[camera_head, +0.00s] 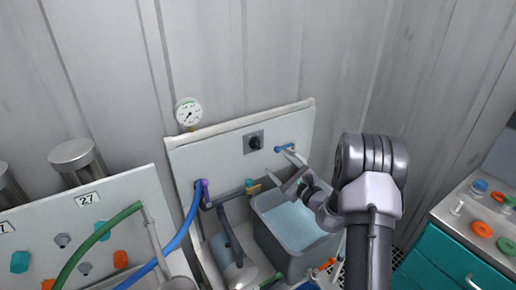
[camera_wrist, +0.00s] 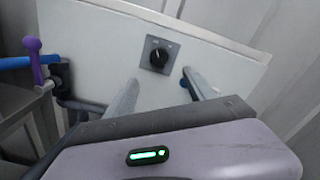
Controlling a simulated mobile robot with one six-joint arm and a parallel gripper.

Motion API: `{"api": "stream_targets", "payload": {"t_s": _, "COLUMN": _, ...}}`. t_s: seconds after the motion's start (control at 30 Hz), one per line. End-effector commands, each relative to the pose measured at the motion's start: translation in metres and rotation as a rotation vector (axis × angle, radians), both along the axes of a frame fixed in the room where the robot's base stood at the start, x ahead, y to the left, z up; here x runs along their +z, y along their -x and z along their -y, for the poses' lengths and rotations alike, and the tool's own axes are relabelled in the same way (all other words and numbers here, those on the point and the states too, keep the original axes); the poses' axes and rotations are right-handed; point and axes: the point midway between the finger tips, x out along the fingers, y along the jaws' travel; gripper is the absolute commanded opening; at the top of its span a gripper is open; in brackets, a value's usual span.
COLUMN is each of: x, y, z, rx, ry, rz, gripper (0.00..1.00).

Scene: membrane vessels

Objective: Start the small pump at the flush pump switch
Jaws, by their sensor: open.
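The flush pump switch is a black rotary knob on a square grey plate (camera_head: 253,142), mounted on the upper part of a white upright panel. In the wrist view the switch (camera_wrist: 158,57) shows just beyond my fingertips, between them in the picture. My gripper (camera_head: 290,172) is open and empty, to the right of and below the switch in the head view. In the wrist view my gripper (camera_wrist: 159,78) points toward the panel, apart from the knob. A small grey cylindrical pump (camera_head: 234,272) sits low at the panel's foot, partly hidden by hoses.
A blue-handled valve (camera_head: 284,148) sits right of the switch. A purple-handled valve (camera_head: 205,188) and blue hose are at the panel's left. A grey tub of water (camera_head: 268,238) stands below. A pressure gauge (camera_head: 188,112) rises above the panel; a teal cabinet (camera_head: 440,262) is at right.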

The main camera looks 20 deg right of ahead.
Motion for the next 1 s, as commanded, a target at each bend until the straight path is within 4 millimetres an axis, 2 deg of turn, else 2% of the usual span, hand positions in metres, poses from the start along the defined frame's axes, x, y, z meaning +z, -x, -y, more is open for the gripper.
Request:
{"api": "stream_targets", "payload": {"t_s": 0.03, "x": -0.002, "y": -0.015, "z": -0.005, "rx": 0.005, "ry": 0.002, "rz": 0.002, "gripper": 0.63}}
{"api": "stream_targets", "payload": {"t_s": 0.2, "x": -0.003, "y": -0.066, "z": -0.016, "rx": 0.005, "ry": 0.002, "rz": 0.002, "gripper": 0.63}}
{"api": "stream_targets", "payload": {"t_s": 0.4, "x": -0.002, "y": -0.111, "z": -0.025, "rx": 0.004, "ry": -0.001, "rz": 0.001, "gripper": 0.63}}
{"api": "stream_targets", "payload": {"t_s": 0.53, "x": -0.001, "y": -0.124, "z": -0.027, "rx": 0.004, "ry": -0.001, "rz": -0.001, "gripper": 0.63}}
{"api": "stream_targets", "payload": {"t_s": 0.8, "x": 0.0, "y": -0.127, "z": -0.028, "rx": 0.003, "ry": -0.002, "rz": -0.001, "gripper": 0.63}}
{"api": "stream_targets", "payload": {"t_s": 0.83, "x": 0.0, "y": -0.127, "z": -0.028, "rx": 0.003, "ry": -0.002, "rz": -0.001, "gripper": 0.61}}
{"api": "stream_targets", "payload": {"t_s": 1.0, "x": 0.0, "y": -0.127, "z": -0.028, "rx": 0.003, "ry": -0.001, "rz": -0.002, "gripper": 0.28}}
